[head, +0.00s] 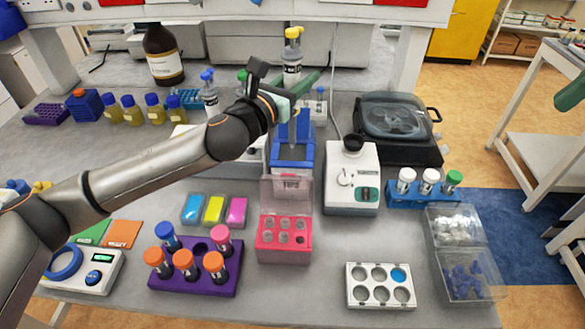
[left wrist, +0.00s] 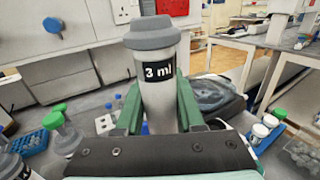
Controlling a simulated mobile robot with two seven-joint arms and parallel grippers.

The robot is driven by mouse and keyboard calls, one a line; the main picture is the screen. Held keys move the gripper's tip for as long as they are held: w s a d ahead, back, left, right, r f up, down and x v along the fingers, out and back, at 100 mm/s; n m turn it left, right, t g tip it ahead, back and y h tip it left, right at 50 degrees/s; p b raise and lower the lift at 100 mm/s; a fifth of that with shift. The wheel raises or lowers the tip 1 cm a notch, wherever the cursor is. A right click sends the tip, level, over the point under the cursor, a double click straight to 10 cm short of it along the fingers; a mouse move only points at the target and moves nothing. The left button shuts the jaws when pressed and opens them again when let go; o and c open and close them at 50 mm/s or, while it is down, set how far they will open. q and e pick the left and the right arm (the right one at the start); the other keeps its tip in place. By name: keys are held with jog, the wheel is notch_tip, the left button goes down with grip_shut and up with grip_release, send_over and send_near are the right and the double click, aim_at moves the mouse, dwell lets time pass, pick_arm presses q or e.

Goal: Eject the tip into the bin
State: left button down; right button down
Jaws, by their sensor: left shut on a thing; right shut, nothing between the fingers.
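My left gripper (head: 291,88) is raised over the back middle of the bench. Its green fingers are shut on a grey pipette (left wrist: 158,100) with a black "3 ml" label, shown upright in the left wrist view. In the head view, a grey body with a yellow top (head: 292,34) rises at the fingers; I cannot tell if it is the held pipette.
A pink rack (head: 284,255) with an open lid stands in front of the blue container. A white device (head: 351,195) and a dark centrifuge (head: 398,120) stand to the right. A purple tube rack (head: 195,285) is front left. A clear box (head: 470,290) holds blue pieces.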

pick_arm(q)
notch_tip(320, 180, up, 3)
jog(key=shift+p, duration=0.35)
dwell(0.3)
jog(key=shift+a, duration=0.1)
dwell(0.4)
